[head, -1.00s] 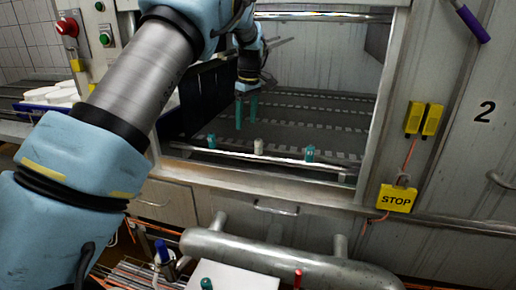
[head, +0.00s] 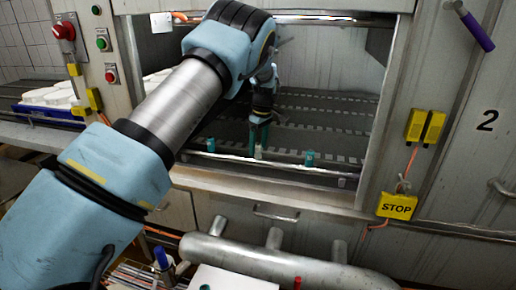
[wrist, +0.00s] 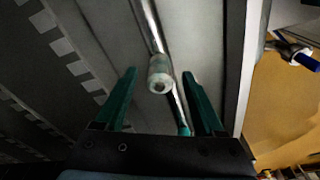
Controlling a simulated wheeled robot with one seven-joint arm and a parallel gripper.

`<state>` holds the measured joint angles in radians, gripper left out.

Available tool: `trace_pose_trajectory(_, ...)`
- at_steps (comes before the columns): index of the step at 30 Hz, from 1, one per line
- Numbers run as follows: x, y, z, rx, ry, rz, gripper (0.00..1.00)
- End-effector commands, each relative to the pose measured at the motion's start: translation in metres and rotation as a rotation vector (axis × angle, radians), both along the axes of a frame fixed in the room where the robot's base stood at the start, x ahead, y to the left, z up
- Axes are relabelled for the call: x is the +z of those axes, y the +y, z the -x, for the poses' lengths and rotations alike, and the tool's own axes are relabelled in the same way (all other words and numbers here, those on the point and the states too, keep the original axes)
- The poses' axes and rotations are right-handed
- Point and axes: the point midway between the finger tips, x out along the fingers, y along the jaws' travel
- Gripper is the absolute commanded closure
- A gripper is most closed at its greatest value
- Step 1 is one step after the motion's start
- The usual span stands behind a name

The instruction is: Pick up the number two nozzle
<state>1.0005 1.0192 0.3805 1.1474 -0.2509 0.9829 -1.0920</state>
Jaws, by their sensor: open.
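Three nozzles sit along a metal rail in the machine opening. The middle nozzle, the second from either end, is off-white (head: 258,153); a teal nozzle (head: 210,143) is to its left and another teal nozzle (head: 309,158) to its right. My gripper (head: 259,132) has teal fingers, is open and empty, and hangs just at the middle nozzle in the head view. In the wrist view the off-white nozzle (wrist: 160,74) shows between the two fingertips, touching neither. A teal nozzle end (wrist: 184,130) shows lower, near the right finger. I cannot tell the exact depth gap.
The rail (head: 335,168) runs along the front of the opening, with a dark slatted conveyor (head: 335,125) behind it. Window frame posts stand on both sides. A large pipe (head: 290,264) and a white box (head: 235,281) are below in front.

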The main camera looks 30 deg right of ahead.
Motion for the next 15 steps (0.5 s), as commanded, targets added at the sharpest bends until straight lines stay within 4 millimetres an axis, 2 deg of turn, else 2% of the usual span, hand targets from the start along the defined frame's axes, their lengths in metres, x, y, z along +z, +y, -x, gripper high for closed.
trace_pose_trajectory(4,-0.0122,0.0008,-0.0012,0.000,0.000,0.000,0.29)
trace_pose_trajectory(11,-0.0142,0.0005,-0.0013,0.000,0.000,0.001,0.29)
trace_pose_trajectory(15,-0.0140,0.0004,-0.0013,0.000,0.000,0.001,0.44)
